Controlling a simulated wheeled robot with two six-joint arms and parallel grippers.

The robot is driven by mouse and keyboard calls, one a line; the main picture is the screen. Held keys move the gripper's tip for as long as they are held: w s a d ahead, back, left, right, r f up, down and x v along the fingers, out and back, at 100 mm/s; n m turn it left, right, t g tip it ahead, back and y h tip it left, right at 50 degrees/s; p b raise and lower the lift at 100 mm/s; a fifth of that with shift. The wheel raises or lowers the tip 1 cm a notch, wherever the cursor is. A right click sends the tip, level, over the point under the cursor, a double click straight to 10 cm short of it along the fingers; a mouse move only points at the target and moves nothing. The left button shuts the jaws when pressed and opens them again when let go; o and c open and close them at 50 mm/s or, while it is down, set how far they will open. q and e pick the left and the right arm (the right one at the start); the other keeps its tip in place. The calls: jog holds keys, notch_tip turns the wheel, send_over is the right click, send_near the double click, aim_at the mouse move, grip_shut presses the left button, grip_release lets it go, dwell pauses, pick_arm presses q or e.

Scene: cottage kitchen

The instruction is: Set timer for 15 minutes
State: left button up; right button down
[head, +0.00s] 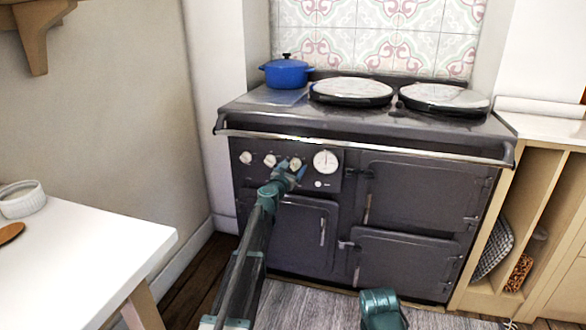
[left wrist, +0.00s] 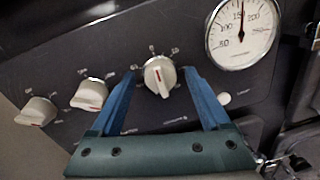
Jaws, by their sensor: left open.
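The dark range cooker (head: 420,190) has a control panel (head: 258,178) with three white knobs and a round gauge (head: 325,161). In the left wrist view, the rightmost knob (left wrist: 160,75) is white with a red line and has a printed scale around it. This is likely the timer knob, but the lettering is too small to read. My left gripper (head: 291,170) is in front of this knob. Its blue fingers are open, one on each side of the knob, with gaps showing. The middle knob (left wrist: 90,94) and left knob (left wrist: 37,111) are clear of the fingers. My right gripper is not in view.
A metal rail (head: 370,146) runs along the cooker front above the panel. A blue pot (head: 286,72) and two round hob lids stand on top. A white table (head: 80,250) is at the left. Wooden shelving (head: 530,200) is at the right.

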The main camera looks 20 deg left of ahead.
pick_arm(q)
grip_shut()
dwell(0.4)
jog(key=shift+m, duration=0.3)
jog(key=m, duration=0.3)
jog(key=shift+d, duration=0.1)
jog(key=m+p, duration=0.1)
jog(key=m, duration=0.5)
jog(key=shift+d+m+g, duration=0.1)
jog(key=shift+m+g, duration=0.2)
jog(key=shift+m, duration=0.1)
jog(key=shift+m+y, duration=0.3)
jog(key=shift+m, duration=1.5)
